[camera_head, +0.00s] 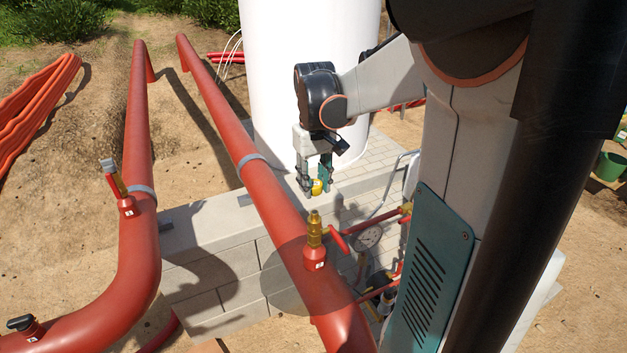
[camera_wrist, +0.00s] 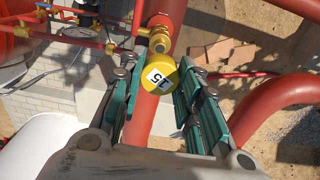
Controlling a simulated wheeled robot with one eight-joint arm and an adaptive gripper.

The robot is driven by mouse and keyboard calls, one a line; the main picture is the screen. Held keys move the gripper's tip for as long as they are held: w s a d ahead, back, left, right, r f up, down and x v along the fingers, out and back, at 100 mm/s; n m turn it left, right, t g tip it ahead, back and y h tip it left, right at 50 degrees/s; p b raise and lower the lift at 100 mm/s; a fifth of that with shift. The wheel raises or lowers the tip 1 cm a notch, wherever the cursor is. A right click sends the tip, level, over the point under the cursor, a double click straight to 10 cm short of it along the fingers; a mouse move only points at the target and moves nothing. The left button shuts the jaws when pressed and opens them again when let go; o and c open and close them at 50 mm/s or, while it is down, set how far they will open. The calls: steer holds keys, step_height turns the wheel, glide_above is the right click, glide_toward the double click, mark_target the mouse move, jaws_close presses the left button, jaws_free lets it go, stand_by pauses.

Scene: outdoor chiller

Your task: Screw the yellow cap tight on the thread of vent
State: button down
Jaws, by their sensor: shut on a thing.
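My gripper (camera_head: 315,187) is shut on the yellow cap (camera_head: 317,188), which sits between its teal-backed fingers. In the wrist view the fingertips (camera_wrist: 158,70) lie on both sides of the cap (camera_wrist: 160,76), whose round top bears a white label marked 15. The brass vent (camera_head: 314,229) stands upright on a red collar on the middle red pipe. In the head view the held cap is apart from the vent and appears beyond its top. In the wrist view the vent (camera_wrist: 160,40) shows just past the cap, which hides part of it; its thread is not clear.
The middle red pipe (camera_head: 257,190) runs past a grey block wall (camera_head: 225,225). Red side pipes and a gauge (camera_head: 368,237) are right of the vent. A second red pipe (camera_head: 138,130) with a valve (camera_head: 113,180) is at left. A white tank (camera_head: 305,80) stands behind.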

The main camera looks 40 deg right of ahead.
mark_target(315, 213)
steer(key=shift+f+b, duration=2.25)
steer(key=shift+f, duration=0.7)
steer(key=shift+f, duration=0.25)
steer(key=shift+f+b, duration=0.35)
steer(key=shift+b, duration=0.15)
steer(key=shift+f+b, duration=0.4)
steer(key=shift+f, duration=0.15)
steer(key=m+b, duration=0.1)
steer(key=m, duration=0.4)
steer(key=shift+f, duration=0.1)
steer(key=m, duration=0.3)
steer(key=shift+s, duration=0.1)
